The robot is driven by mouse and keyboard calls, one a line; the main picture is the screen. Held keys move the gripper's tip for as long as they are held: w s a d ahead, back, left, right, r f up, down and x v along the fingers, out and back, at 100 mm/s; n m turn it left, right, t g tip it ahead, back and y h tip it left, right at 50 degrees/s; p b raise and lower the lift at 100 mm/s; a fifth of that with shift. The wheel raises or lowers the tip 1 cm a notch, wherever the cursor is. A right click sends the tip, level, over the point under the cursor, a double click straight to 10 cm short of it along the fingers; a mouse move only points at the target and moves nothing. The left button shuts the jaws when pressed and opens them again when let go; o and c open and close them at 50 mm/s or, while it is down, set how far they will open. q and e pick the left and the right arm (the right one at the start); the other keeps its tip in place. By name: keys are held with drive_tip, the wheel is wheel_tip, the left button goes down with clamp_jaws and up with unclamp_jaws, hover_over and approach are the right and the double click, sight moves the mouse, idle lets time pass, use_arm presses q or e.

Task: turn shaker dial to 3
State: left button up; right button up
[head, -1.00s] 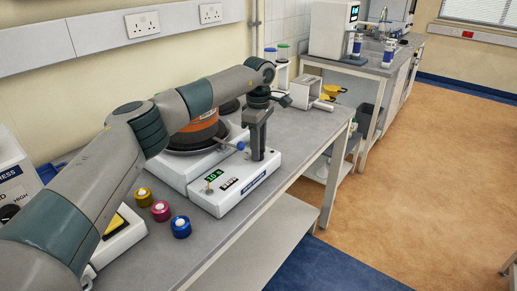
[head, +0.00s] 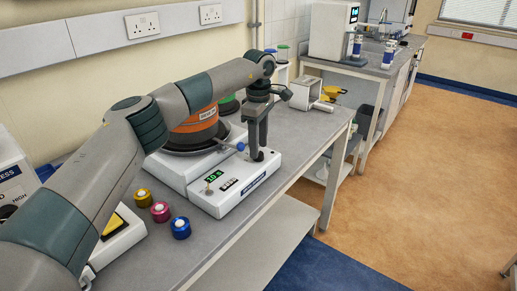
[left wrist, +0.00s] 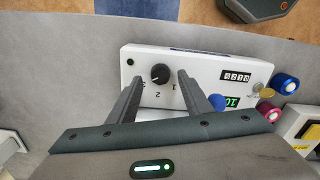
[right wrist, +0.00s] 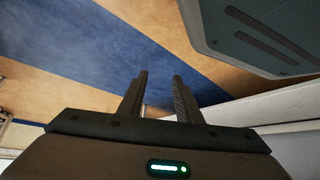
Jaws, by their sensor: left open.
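The shaker (head: 236,186) is a white unit on the bench with a green-lit display (head: 215,176). Its black dial (left wrist: 160,73) shows in the left wrist view, with the marks 1, 2 and 3 around its lower side. I cannot tell which mark it points at. My left gripper (head: 258,153) points down over the dial end of the shaker. In the left wrist view my left gripper (left wrist: 159,78) is open, one finger on either side of the dial, apart from it as far as shows. My right gripper (right wrist: 158,80) is open and empty over the floor.
An orange-banded vessel (head: 196,131) stands on the shaker platform, close behind my left gripper. A blue-tipped rod (head: 240,146) sticks out beside it. Yellow, pink and blue caps (head: 180,228) sit at the near end.

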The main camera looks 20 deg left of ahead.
use_arm(q)
wheel_tip(320, 180, up, 5)
drive_tip(key=shift+f+b, duration=0.15)
drive_tip(key=shift+b, duration=0.3)
wheel_tip(320, 180, up, 11)
drive_tip(key=shift+b, duration=0.35)
use_arm(e)
drive_tip(key=shift+w+d, duration=0.15)
drive_tip(key=shift+w, duration=0.5)
use_arm(q)
drive_tip(key=shift+f, duration=0.2)
